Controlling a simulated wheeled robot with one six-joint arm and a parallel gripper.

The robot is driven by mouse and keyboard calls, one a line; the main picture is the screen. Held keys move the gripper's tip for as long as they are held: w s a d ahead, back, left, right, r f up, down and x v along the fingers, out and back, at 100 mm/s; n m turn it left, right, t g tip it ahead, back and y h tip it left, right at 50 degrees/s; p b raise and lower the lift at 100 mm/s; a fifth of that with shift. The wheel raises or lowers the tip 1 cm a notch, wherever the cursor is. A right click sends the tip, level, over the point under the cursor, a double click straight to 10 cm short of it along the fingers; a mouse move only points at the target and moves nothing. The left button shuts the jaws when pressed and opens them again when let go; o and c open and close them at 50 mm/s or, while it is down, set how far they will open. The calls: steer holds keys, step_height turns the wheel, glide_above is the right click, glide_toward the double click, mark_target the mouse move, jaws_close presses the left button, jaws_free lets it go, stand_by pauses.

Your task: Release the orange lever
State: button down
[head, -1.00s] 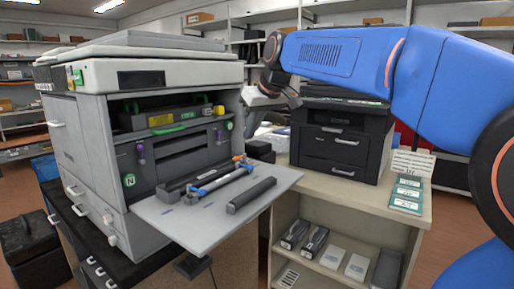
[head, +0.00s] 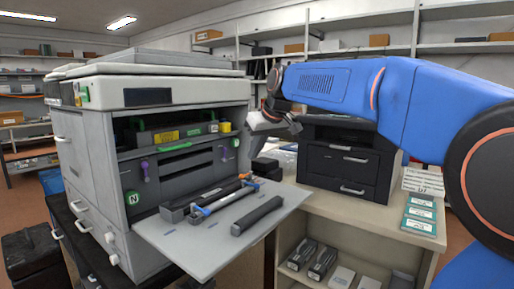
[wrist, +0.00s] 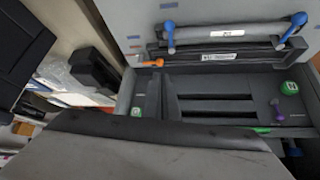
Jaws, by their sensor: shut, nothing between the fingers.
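The orange lever (wrist: 149,63) shows in the wrist view at the left end of the dark cartridge unit, beside the printer's opening. In the head view the orange lever (head: 245,177) is a small spot at the far end of the same unit on the lowered door. Blue levers (wrist: 170,38) stand close by on the cartridge. The large grey printer (head: 160,125) has its front open. My gripper (head: 264,124) is shut and empty in the air at the printer's right edge, above and apart from the lever. Its fingertips are small and not clear.
The lowered door (head: 185,245) also carries a loose dark bar (head: 257,215). Inside are a purple lever (head: 145,168) and green handles. A black printer (head: 342,165) stands on the counter to the right. A wide grey surface fills the bottom of the wrist view.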

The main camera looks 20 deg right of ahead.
steer(key=x, duration=0.9)
steer(key=shift+w+f, duration=0.1)
steer(key=shift+f, duration=0.05)
steer(key=shift+w+a+m+h, duration=0.2)
steer(key=shift+a+m+h, duration=0.15)
steer(key=shift+m+h, duration=0.25)
steer(key=shift+w+a+m+h, duration=0.35)
steer(key=shift+a+m+h, duration=0.05)
steer(key=shift+m, duration=0.5)
steer(key=shift+w+a, duration=0.45)
steer(key=shift+w, duration=0.2)
steer(key=shift+w+a, duration=0.1)
steer(key=w+m+h, duration=0.1)
steer(key=m, duration=0.1)
steer(key=w+m+h, duration=0.1)
steer(key=m, duration=0.1)
steer(key=shift+a, duration=0.35)
steer(key=w+m+h, duration=0.1)
steer(key=m+h, duration=0.1)
steer(key=m, duration=0.1)
steer(key=shift+w+d+g, duration=0.1)
steer(key=shift+w+g, duration=0.25)
steer(key=shift+g, duration=0.05)
steer(key=shift+s+d, duration=0.1)
steer(key=shift+d, duration=0.05)
